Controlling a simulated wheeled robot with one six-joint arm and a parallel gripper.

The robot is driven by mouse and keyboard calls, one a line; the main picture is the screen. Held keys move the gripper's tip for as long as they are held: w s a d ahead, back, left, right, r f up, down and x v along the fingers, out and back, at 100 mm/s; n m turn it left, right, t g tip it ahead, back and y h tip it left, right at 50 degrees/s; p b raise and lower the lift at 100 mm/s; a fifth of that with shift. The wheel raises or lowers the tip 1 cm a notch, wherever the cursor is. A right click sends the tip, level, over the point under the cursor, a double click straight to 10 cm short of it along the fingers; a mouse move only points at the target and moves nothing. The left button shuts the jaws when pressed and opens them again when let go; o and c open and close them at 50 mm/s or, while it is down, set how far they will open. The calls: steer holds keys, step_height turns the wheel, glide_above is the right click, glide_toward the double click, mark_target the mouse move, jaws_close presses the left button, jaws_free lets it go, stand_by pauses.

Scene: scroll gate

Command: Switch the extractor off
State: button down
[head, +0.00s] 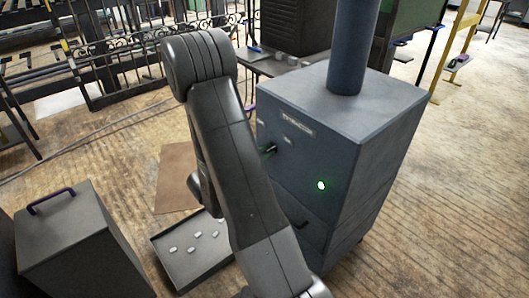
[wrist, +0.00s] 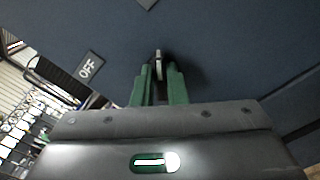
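The extractor (head: 335,120) is a blue-grey cabinet with a round pipe on top, and a green light (head: 321,185) glows on its front. In the wrist view, a small metal switch lever (wrist: 158,62) sticks out of the blue panel. My gripper (wrist: 158,80) has its green fingers on either side of the lever, with a narrow gap seeming to show between them. In the head view, my gripper (head: 269,149) is at the cabinet front, mostly hidden behind my arm.
A grey box with a purple handle (head: 60,235) stands at lower left. A dark tray (head: 165,250) with several pale pieces lies on the floor beside my arm. Wrought-iron gates (head: 110,60) stand at the back left. The wooden floor right of the cabinet is clear.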

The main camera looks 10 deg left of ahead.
steer(key=shift+r+n+p, duration=0.1)
steer(key=shift+n+p, duration=0.3)
steer(key=n+p, duration=0.2)
steer(key=shift+a+r+n+p, duration=0.1)
steer(key=shift+r+n+p, duration=0.05)
steer(key=shift+n+p, duration=0.25)
steer(key=shift+w+a+f+n+p, duration=0.1)
steer(key=shift+n+p, duration=1.5)
steer(key=shift+n, duration=0.45)
steer(key=shift+w+a+f+n+p, duration=0.1)
steer(key=shift+n+p, duration=1.55)
steer(key=shift+n, duration=0.35)
steer(key=shift+w+a+n+p, duration=0.1)
steer(key=shift+n+p, duration=1.5)
steer(key=shift+n, duration=0.45)
steer(key=shift+f, duration=0.1)
steer(key=c, duration=1.5)
jaws_free()
steer(key=shift+o, duration=0.2)
steer(key=shift+s, duration=0.15)
